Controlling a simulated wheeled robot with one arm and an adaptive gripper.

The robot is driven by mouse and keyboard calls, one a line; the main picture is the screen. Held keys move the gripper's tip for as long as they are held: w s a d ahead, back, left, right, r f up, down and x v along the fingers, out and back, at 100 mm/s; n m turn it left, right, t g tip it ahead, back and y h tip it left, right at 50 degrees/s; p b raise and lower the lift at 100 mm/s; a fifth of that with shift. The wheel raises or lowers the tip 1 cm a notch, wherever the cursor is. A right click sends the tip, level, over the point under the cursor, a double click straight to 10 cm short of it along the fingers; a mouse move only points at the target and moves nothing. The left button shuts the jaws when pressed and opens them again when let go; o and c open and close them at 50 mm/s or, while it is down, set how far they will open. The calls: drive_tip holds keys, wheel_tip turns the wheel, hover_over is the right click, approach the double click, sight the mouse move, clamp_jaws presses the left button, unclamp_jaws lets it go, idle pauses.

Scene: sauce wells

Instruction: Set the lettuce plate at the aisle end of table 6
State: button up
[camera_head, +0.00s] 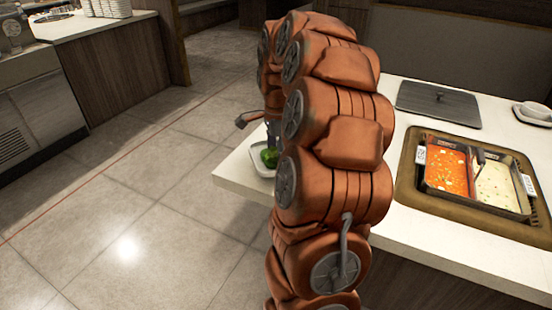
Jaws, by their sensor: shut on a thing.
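The lettuce plate (254,163) is a small white plate with green lettuce (269,157) on it. It shows at the left corner of the white table (237,177), beside my arm. My gripper (272,142) is mostly hidden behind my orange arm; its grey part shows right above the lettuce, shut on the plate. The contact itself is hidden. I cannot tell whether the plate rests on the table top or is held just above it. The plate's right side is hidden by my arm.
A brown frame (408,180) on the table holds a well of red sauce (446,172) and a well of creamy sauce (494,187). A dark lid (438,104) lies behind it. The tiled floor (130,235) at left is clear.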

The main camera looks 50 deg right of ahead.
sight(275, 159)
drive_tip(key=shift+w+d, duration=0.3)
drive_tip(key=shift+w, duration=0.25)
drive_tip(key=shift+f, duration=1.8)
drive_tip(key=shift+f, duration=0.15)
drive_tip(key=o, duration=1.2)
drive_tip(key=shift+o, duration=0.2)
wheel_tip(275, 159, up, 12)
drive_tip(key=shift+r, duration=0.15)
